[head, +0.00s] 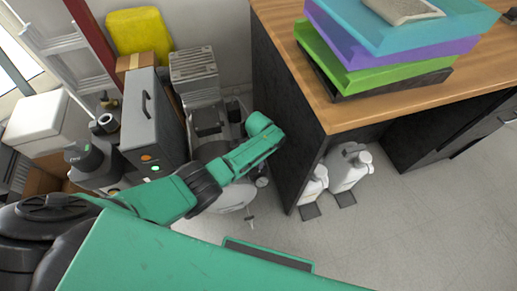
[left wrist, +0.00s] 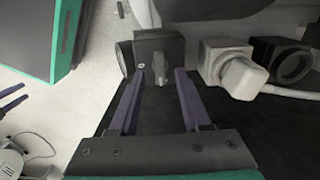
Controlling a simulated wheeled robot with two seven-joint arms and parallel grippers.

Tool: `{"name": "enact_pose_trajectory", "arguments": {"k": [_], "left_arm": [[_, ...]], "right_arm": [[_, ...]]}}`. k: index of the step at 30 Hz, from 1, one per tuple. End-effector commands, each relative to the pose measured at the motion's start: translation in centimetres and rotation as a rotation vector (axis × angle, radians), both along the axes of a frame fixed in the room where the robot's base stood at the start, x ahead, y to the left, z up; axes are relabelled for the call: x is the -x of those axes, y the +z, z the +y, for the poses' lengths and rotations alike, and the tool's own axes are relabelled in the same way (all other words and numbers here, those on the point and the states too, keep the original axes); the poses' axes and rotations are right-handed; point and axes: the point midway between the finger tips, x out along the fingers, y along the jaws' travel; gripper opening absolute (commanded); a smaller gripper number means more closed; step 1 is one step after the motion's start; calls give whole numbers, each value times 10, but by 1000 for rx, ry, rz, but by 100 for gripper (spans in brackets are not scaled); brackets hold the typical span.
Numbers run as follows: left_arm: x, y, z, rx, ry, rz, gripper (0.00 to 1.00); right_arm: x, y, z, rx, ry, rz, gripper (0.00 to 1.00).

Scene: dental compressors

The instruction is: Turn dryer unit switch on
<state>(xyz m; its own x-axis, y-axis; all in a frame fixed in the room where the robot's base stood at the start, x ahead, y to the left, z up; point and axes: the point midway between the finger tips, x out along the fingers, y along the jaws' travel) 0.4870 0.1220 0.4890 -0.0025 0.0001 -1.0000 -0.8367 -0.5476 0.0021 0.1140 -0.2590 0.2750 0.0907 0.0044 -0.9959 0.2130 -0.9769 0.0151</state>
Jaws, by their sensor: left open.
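In the left wrist view, my left gripper (left wrist: 158,76) is open, its two purple fingers pointing at a dark box (left wrist: 176,45). A small grey lever or knob (left wrist: 160,68) on the box shows between the fingertips; I cannot tell whether they touch it. In the head view, my left arm reaches over to the compressor equipment (head: 208,120) beside the desk, and the gripper's fingers are hidden. A grey cabinet (head: 148,105) with a handle and orange and green lights stands left of it; I cannot tell which unit is the dryer. My right gripper's fingers (left wrist: 12,97) show apart at the left wrist view's edge.
The wooden desk (head: 365,112) with dark side panel stands close right of my left arm, holding stacked coloured trays (head: 395,55). A yellow container (head: 138,32) and white box (head: 35,120) are behind and left. Floor (head: 420,220) at right is clear.

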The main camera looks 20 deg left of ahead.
Motion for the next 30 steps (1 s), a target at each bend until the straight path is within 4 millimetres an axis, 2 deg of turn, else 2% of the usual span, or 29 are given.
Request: {"name": "enact_pose_trajectory", "arguments": {"k": [1, 6, 9, 13, 18, 30], "left_arm": [[-1, 17, 0, 1, 1, -3, 48], [-1, 68, 0, 2, 1, -5, 48], [-1, 96, 0, 1, 0, -6, 48], [-1, 122, 0, 0, 1, -4, 48], [-1, 134, 1, -1, 1, -2, 48], [-1, 133, 0, -1, 1, -2, 48]], "right_arm": [[0, 13, 0, 0, 0, 0, 50], [0, 40, 0, 0, 0, 0, 50], [0, 50, 0, 0, 0, 0, 50], [0, 56, 0, 0, 0, 0, 50], [0, 57, 0, 0, 0, 0, 50], [0, 57, -1, 1, 0, 0, 50]]}}
